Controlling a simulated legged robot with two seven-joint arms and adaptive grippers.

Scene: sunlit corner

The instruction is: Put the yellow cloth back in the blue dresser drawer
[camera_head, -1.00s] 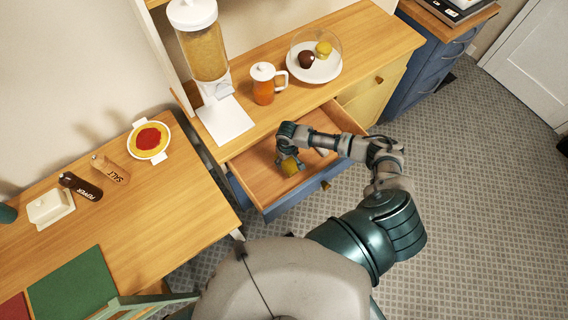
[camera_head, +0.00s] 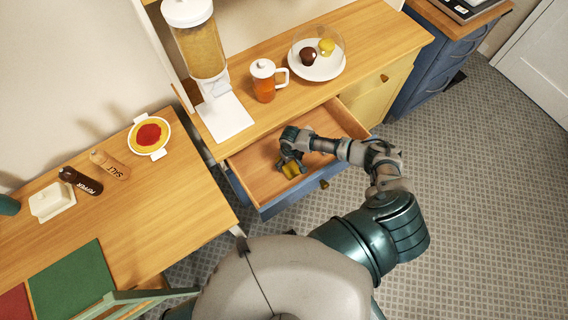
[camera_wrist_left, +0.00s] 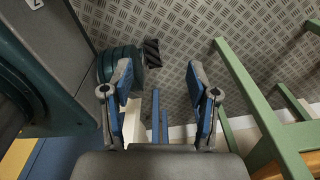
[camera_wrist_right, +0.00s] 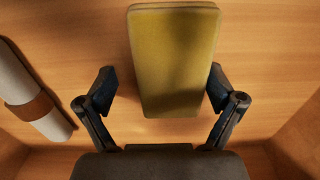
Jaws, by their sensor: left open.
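The yellow cloth (camera_head: 291,170) is a folded, flat-sided block inside the open blue dresser drawer (camera_head: 292,200). In the right wrist view the cloth (camera_wrist_right: 172,55) is over the wooden drawer bottom (camera_wrist_right: 60,35). My right gripper (camera_head: 290,160) reaches down into the drawer at the cloth. Its fingers (camera_wrist_right: 160,90) are spread, one on each side of the cloth. The left finger is clear of it; the right finger is close to its edge, and I cannot tell if they touch. My left gripper (camera_wrist_left: 160,75) is open and empty, away from the dresser.
A white roll with a brown band (camera_wrist_right: 35,95) lies left of the cloth. On the dresser top stand a dispenser (camera_head: 200,45), an orange pitcher (camera_head: 264,82) and a plate (camera_head: 318,70). A green chair frame (camera_wrist_left: 255,100) is near my left gripper.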

